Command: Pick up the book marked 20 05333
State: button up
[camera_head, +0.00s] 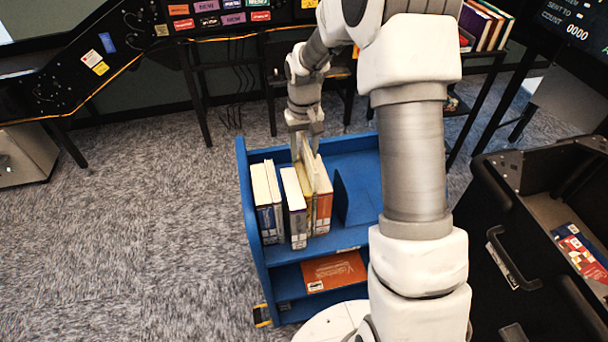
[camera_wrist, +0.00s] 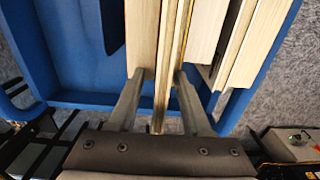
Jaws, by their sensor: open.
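Several books stand upright on the top shelf of a blue cart (camera_head: 252,232). From left they are two pale-topped books with blue spines (camera_head: 265,215), a white and purple book (camera_head: 295,215), a thin yellow book (camera_head: 307,212) and an orange book (camera_head: 323,208). Their labels are too small to read, so I cannot tell which is 20 05333. My gripper (camera_head: 305,143) points down over the yellow and orange books. In the wrist view my open gripper (camera_wrist: 164,76) has its fingers on either side of a thin book (camera_wrist: 163,95); contact is unclear.
An orange book (camera_head: 335,270) lies on the lower shelf. A black bin (camera_head: 500,215) stands at the right. Carpet on the left is clear. My arm hides the cart's right side.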

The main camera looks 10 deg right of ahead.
grip_shut()
jog(key=shift+r, duration=0.1)
dwell(1.2)
